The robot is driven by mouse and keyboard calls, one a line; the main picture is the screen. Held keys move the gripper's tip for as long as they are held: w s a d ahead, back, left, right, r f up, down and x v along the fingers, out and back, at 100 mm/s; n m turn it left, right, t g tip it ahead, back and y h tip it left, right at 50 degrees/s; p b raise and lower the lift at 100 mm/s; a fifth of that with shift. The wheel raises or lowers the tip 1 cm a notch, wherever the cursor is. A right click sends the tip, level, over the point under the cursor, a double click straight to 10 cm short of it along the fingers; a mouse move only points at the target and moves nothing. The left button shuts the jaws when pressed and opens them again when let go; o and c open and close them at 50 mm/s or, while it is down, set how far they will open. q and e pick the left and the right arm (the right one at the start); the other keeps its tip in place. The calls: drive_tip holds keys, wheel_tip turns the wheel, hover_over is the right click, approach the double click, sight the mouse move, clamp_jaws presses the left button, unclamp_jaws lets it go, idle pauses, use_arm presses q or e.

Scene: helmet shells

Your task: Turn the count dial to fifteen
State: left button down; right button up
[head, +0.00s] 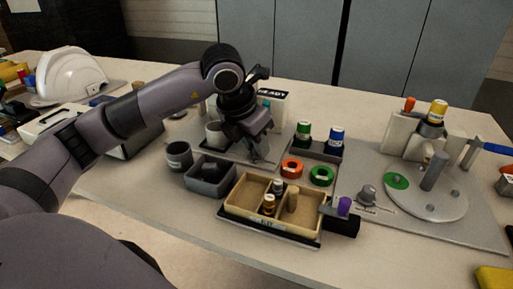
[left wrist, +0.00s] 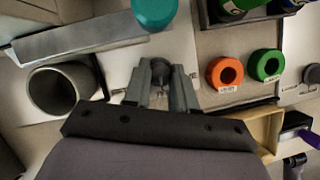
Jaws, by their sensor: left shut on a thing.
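My left gripper (head: 260,158) points down over the grey plate in front of the READY sign (head: 272,96). In the left wrist view its two fingers (left wrist: 161,85) are closed on the sides of a small dark grey round knob, the count dial (left wrist: 160,70). Pale marks show on the plate around the dial, partly covered by the fingers; I cannot read the number it points to. In the head view the dial is hidden behind the fingers. My right gripper is in neither view.
A grey cup (head: 214,134) and a teal round thing (left wrist: 154,12) stand close to my left gripper. Orange (head: 292,168) and green (head: 321,175) rings lie to its right. A divided tan tray (head: 241,193) is in front. A second grey knob (head: 367,194) sits further right.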

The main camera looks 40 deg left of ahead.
use_arm(q)
drive_tip(key=m+h, duration=0.1)
drive_tip(key=m, duration=0.1)
drive_tip(key=shift+a+m, duration=0.1)
drive_tip(key=shift+m, duration=0.3)
drive_tip(key=shift+m+g+h, duration=0.3)
drive_tip(key=shift+m+h, duration=0.1)
drive_tip(key=shift+m, duration=0.5)
drive_tip(key=shift+w+m+g+h, duration=0.1)
drive_tip(key=shift+m+g+h, duration=0.25)
drive_tip(key=shift+m, duration=0.75)
drive_tip(key=shift+a+m+p, duration=0.1)
drive_tip(key=shift+m+p, duration=0.3)
drive_tip(key=shift+m, duration=0.2)
drive_tip(key=shift+m+g+h, duration=0.25)
drive_tip(key=shift+m+g, duration=0.1)
drive_tip(key=shift+m, duration=0.15)
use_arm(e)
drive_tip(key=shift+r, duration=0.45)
use_arm(q)
drive_tip(key=c, duration=0.9)
unclamp_jaws()
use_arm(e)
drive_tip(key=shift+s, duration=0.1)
